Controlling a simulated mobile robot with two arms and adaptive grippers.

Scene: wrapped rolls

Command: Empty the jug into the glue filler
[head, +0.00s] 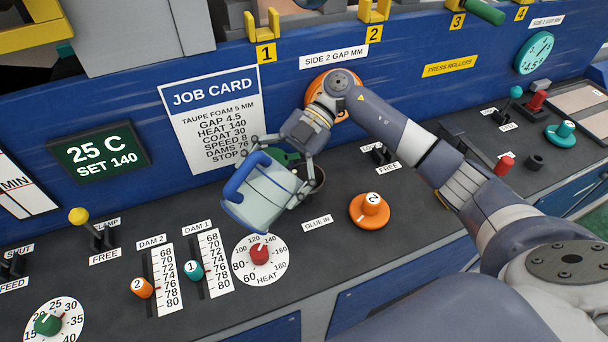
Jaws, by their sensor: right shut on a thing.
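The jug (262,197) is pale and see-through with a blue handle (233,184). It is tilted, hanging over the console left of the GLUE IN label. My right gripper (285,160) is shut on the jug at its upper side. The glue filler (318,181) is a dark round opening just right of the jug, partly hidden by the jug and my fingers. I cannot tell whether the jug's lip is over the opening, or whether liquid is flowing. My left gripper is out of view.
An orange knob marked 2 (370,208) stands right of the filler. A red heat dial (259,252) and the dam sliders (194,270) lie below the jug. The blue back panel carries a job card (212,120). A FREE lever (381,153) stands behind.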

